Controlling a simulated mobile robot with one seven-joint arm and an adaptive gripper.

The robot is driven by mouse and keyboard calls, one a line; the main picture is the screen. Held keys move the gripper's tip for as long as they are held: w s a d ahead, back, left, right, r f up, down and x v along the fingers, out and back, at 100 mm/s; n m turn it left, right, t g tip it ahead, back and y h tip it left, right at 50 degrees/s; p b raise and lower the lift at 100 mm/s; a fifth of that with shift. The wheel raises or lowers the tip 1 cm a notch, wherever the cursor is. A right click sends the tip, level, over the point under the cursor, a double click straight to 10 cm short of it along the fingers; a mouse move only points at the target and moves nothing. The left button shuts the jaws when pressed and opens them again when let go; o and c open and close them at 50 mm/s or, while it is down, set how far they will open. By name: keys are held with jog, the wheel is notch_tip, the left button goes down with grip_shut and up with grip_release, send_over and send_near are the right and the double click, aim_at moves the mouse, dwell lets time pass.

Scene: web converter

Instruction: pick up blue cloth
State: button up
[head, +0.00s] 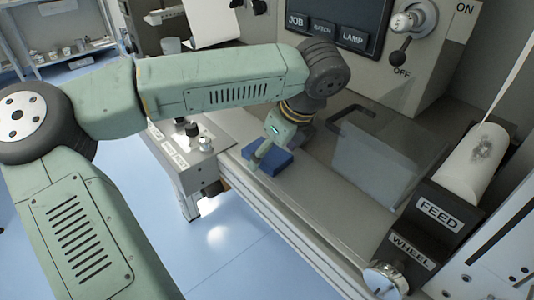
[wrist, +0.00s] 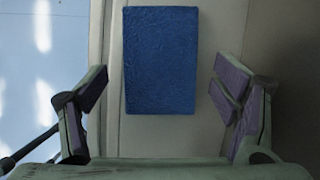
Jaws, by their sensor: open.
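The blue cloth (head: 271,160) is a flat, folded dark-blue rectangle lying on the machine's grey ledge, near its front edge. In the wrist view the cloth (wrist: 160,60) sits upright in the picture, ahead of and between my open fingers. My gripper (head: 265,150) is over the cloth in the head view and hides part of it. In the wrist view my gripper (wrist: 162,97) has its two fingers wide apart, one on each side of the cloth's lower end. Nothing is held. I cannot tell the height between fingertips and cloth.
A clear cover (head: 375,155) with a dark handle stands on the ledge to the right. A FEED block (head: 440,212) with a white roll and a WHEEL knob (head: 386,280) are at the right. A small control box (head: 190,150) is left of the ledge. Blue floor (head: 220,240) lies below.

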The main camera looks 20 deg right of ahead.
aim_at(272, 155)
jog(key=c, duration=1.1)
jog(key=shift+r, duration=0.1)
jog(key=shift+r+b, duration=0.4)
jog(key=shift+r, duration=0.15)
notch_tip(272, 155, up, 2)
jog(key=shift+r+b, duration=0.15)
jog(key=shift+b, duration=0.45)
jog(key=s+a+r+b, duration=0.1)
jog(key=s+a+b, duration=0.3)
jog(key=s+a, duration=0.6)
jog(key=shift+a+r, duration=0.2)
jog(key=shift+a, duration=1)
jog(key=shift+s, duration=0.1)
jog(key=o, duration=0.5)
jog(key=shift+c, duration=0.2)
jog(key=c, duration=0.5)
